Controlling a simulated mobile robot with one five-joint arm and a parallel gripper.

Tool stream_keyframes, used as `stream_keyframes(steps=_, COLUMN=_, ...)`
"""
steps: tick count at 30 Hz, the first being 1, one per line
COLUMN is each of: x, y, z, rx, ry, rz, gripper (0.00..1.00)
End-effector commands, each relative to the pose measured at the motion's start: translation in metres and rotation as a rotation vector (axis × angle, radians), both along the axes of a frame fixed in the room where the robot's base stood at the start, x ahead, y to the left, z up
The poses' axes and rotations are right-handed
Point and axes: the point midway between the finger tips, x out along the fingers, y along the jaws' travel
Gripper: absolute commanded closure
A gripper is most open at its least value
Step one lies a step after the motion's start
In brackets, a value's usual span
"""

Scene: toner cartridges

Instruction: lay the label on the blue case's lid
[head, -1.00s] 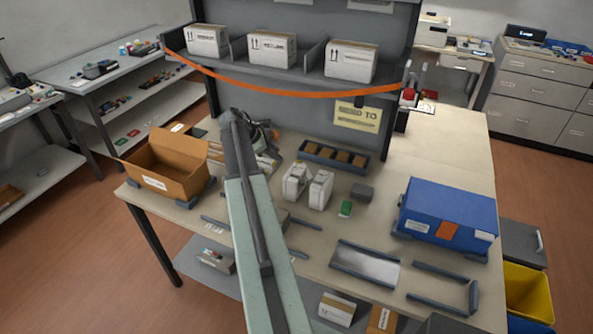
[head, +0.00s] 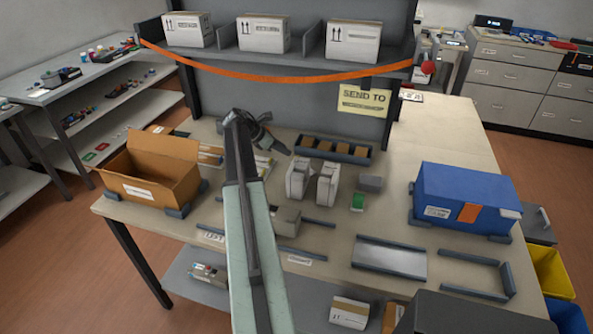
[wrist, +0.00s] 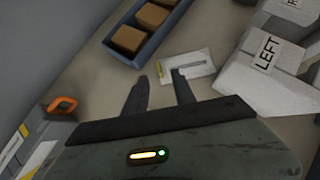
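The blue case (head: 468,185) stands at the right of the bench in the head view, lid closed and its top bare. Its front carries a white sticker and an orange patch. My gripper (head: 268,138) is over the back of the bench, far left of the case. In the wrist view my gripper's fingers (wrist: 160,90) are apart with nothing between them. Just beyond the fingertips a flat white piece with a grey strip (wrist: 187,66) lies on the bench; it may be the label, but I cannot be sure. I cannot make it out in the head view.
A tray of brown blocks (head: 371,160) is at the back, with white cartridges (head: 325,188) in front. An open cardboard box (head: 151,186) stands at left. A shelf with an orange strap (head: 290,88) rises behind.

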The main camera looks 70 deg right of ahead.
Motion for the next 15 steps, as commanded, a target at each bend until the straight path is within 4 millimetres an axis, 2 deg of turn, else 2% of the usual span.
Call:
stream_keyframes(steps=5, x=-0.005, y=-0.009, z=-0.019, rx=0.0, ry=-0.001, rz=0.006, gripper=0.68)
stream_keyframes(steps=11, x=-0.007, y=-0.013, z=-0.023, rx=0.0, ry=-0.001, rz=0.009, gripper=0.68)
stream_keyframes(steps=15, x=-0.018, y=-0.025, z=-0.042, rx=0.0, ry=0.0, rz=0.007, gripper=0.68)
